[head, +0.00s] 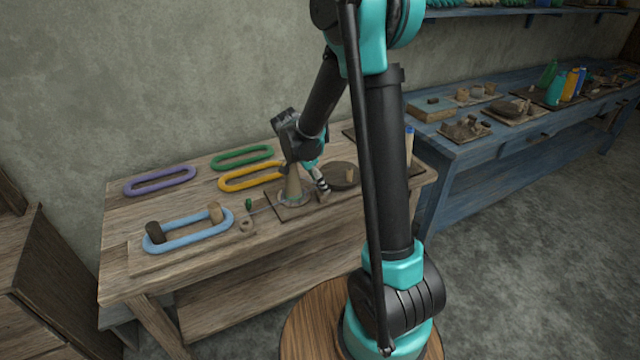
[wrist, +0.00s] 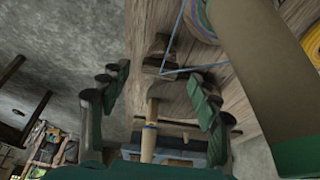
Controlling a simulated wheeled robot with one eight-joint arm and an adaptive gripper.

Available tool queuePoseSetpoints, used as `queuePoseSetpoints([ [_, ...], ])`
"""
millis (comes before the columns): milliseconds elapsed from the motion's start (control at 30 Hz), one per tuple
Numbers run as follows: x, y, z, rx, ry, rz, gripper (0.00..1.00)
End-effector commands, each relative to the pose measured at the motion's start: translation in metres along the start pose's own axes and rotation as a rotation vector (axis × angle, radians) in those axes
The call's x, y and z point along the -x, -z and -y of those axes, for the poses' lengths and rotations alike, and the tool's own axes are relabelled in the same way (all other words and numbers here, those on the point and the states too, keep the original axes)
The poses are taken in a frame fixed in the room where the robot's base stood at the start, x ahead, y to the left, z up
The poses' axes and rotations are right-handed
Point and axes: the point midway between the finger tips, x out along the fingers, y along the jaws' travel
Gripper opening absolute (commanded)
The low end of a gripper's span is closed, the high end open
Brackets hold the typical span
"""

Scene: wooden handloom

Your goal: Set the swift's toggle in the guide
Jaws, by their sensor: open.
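The light blue skein (head: 190,232), stretched around two brown posts on a board, is at the left of the wooden table. A small ring-like wooden piece (head: 246,224), perhaps the guide, stands right of it, with a small green piece (head: 248,204) behind. My gripper (head: 321,184) is low beside a tan cone (head: 293,186). In the wrist view my gripper (wrist: 158,78) is open, with the cone (wrist: 245,60) right of it. A blue thread (wrist: 195,69) runs from a dark wooden piece (wrist: 158,65) towards the cone. I cannot tell which piece is the toggle.
Purple (head: 160,180), green (head: 242,157) and yellow (head: 252,177) skeins lie at the table's back. A dark round disc (head: 342,176) lies right of my gripper. A blue bench (head: 500,140) holds trays at the right. A banded stick (wrist: 150,130) shows between my fingers; its distance is unclear.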

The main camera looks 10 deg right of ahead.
Motion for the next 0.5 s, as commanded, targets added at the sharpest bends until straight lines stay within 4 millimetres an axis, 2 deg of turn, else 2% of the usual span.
queuePoseSetpoints([
  [300,0.063,0.0,-0.001,0.003,0.0,0.0,0.63],
  [500,0.093,0.0,0.0,0.001,0.0,0.0,0.63],
])
